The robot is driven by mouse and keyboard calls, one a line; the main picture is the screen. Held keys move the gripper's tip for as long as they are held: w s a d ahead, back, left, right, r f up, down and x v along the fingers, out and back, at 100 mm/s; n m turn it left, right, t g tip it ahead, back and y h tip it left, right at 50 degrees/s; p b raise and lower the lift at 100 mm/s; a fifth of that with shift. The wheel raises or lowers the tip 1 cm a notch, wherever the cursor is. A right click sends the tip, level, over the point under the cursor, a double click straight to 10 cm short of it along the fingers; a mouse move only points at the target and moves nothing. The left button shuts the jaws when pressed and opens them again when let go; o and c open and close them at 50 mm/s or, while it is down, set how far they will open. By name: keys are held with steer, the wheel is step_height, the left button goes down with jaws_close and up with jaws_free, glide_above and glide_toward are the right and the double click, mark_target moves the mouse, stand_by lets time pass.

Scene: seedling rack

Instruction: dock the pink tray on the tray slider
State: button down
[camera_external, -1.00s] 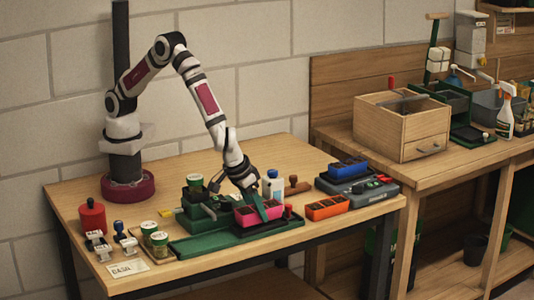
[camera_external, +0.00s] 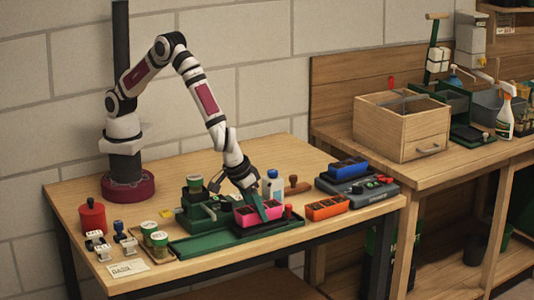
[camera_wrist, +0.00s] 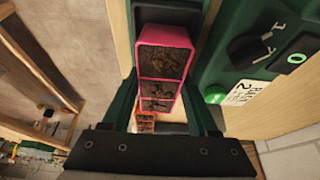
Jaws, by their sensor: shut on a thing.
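The pink tray (camera_external: 250,219) has dark soil in its cells and stands at the front right of the table. My gripper (camera_external: 262,207) is shut on it from above, and in the wrist view a finger lies on each side of the pink tray (camera_wrist: 163,62). The tray slider appears to be the long green bed (camera_external: 205,246) with a dark carriage at its right end. The pink tray is at or just over this dark part; I cannot tell whether it touches. My gripper hides part of the tray.
A green machine (camera_external: 193,214) stands just behind the bed. An orange tray (camera_external: 326,208) and a grey unit bearing a blue tray (camera_external: 348,167) are to the right. A white bottle (camera_external: 273,185) stands behind my gripper. Jars (camera_external: 159,245) and stamps are at the left.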

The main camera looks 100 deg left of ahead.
steer(key=shift+f, duration=0.6)
steer(key=shift+r, duration=0.8)
steer(key=shift+f, duration=0.8)
stand_by(0.5)
steer(key=shift+c, duration=2.2)
jaws_free()
steer(key=shift+v, duration=5.5)
